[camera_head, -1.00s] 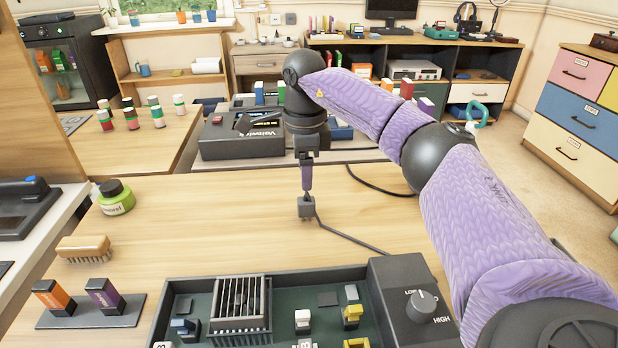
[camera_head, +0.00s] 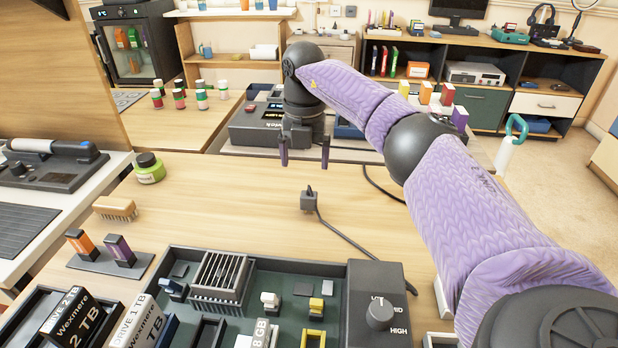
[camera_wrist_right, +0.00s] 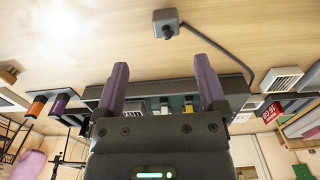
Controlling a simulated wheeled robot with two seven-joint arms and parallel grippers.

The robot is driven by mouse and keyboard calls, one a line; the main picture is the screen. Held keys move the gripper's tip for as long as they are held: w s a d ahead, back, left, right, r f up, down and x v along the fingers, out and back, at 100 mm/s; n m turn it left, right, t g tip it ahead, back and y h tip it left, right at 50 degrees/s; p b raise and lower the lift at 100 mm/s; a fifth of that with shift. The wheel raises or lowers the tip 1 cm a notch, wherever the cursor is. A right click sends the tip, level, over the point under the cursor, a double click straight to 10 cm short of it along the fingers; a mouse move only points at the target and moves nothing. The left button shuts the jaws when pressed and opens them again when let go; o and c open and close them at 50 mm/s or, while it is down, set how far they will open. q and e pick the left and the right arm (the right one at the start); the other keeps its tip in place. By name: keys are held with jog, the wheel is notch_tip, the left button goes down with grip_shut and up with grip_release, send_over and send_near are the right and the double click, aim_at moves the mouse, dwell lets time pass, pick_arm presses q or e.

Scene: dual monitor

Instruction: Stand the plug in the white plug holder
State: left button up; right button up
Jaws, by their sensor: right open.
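The plug (camera_head: 308,201) is a small dark grey block on the wooden table, its narrow tip upward and a dark cord running from it to the right. It also shows in the right wrist view (camera_wrist_right: 166,20), beyond the fingertips. My right gripper (camera_head: 304,162) is open and empty, its two purple fingers apart above and behind the plug, not touching it. The fingers also show in the wrist view (camera_wrist_right: 160,66). A white piece (camera_head: 441,298) beside the grey control box is partly hidden by my right arm; I cannot tell whether it is the plug holder. My left gripper is out of view.
A dark tray (camera_head: 262,262) of parts and the control box (camera_head: 380,305) fill the table's front. White slotted blocks (camera_wrist_right: 282,80) show in the wrist view. The table around the plug is clear.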

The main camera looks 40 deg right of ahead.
aim_at(309, 194)
jog(key=f+b, duration=0.1)
jog(key=f, duration=0.2)
jog(key=f+b, duration=0.2)
jog(key=f, duration=0.1)
jog(key=f+b, duration=0.2)
jog(key=f, duration=0.1)
jog(key=shift+s+d+f, duration=0.2)
jog(key=shift+s, duration=0.1)
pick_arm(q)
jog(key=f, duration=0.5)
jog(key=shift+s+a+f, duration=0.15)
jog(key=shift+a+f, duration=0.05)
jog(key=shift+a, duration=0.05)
pick_arm(e)
jog(key=shift+r, duration=0.1)
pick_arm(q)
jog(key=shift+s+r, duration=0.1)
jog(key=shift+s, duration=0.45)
pick_arm(e)
grip_shut()
jog(key=shift+r, duration=0.1)
notch_tip(309, 194, up, 10)
jog(key=p, duration=0.5)
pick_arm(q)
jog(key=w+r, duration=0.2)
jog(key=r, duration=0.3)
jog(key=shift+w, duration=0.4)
pick_arm(e)
jog(key=shift+s, duration=0.15)
